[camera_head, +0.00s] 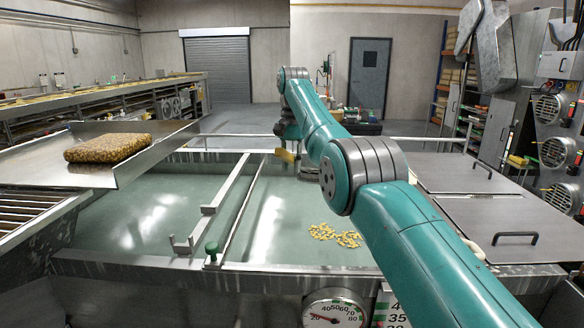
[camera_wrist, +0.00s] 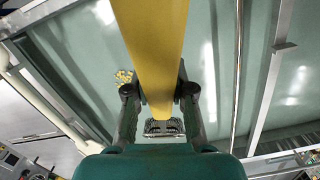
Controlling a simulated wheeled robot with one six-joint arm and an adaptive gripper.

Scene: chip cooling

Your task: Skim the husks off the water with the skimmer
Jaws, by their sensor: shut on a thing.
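The yellow husks (camera_head: 335,236) float in a loose patch on the greenish water (camera_head: 300,200) of the right-hand tank section. They also show in the wrist view (camera_wrist: 123,76), left of the handle. My gripper (camera_wrist: 159,92) is shut on the yellow handle of the skimmer (camera_wrist: 150,40), which runs out past the top edge of the wrist view. In the head view, a short yellow piece of the handle (camera_head: 285,155) shows by my wrist, beyond the husks over the tank's far part. I cannot make out the skimmer's head; my arm hides much of that area.
A metal divider (camera_head: 228,205) with a green knob splits the tank. A tray with a brown block (camera_head: 108,148) juts over its left side. Grey lids (camera_head: 500,225) cover the right. A dial gauge (camera_head: 334,312) is on the front wall. The left water section is clear.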

